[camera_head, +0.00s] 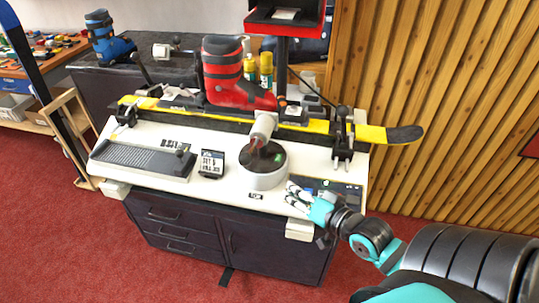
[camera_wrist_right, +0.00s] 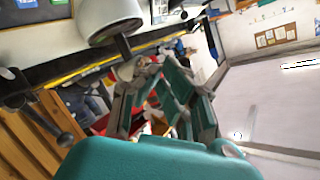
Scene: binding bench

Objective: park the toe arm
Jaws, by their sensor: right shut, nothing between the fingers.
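A white cylindrical device with a dark round top (camera_head: 264,156) stands on the bench's front half. A short pale arm (camera_head: 265,124) rises from it toward the toe of the red ski boot (camera_head: 230,75); I take this to be the toe arm. The boot stands on the yellow and black ski (camera_head: 385,134). My right gripper (camera_head: 291,191) is shut and empty, just right of and in front of the white device, apart from it as far as I can tell. Its teal and grey fingers (camera_wrist_right: 160,75) fill the middle of the right wrist view. My left gripper is not in view.
The white bench top (camera_head: 140,137) carries a black ribbed mat (camera_head: 140,159) and a small dark sign (camera_head: 211,163). Clamps (camera_head: 343,140) hold the ski near its ends. A red-edged screen or box (camera_head: 285,20) hangs over the back. A slatted wooden wall (camera_head: 440,80) stands at right.

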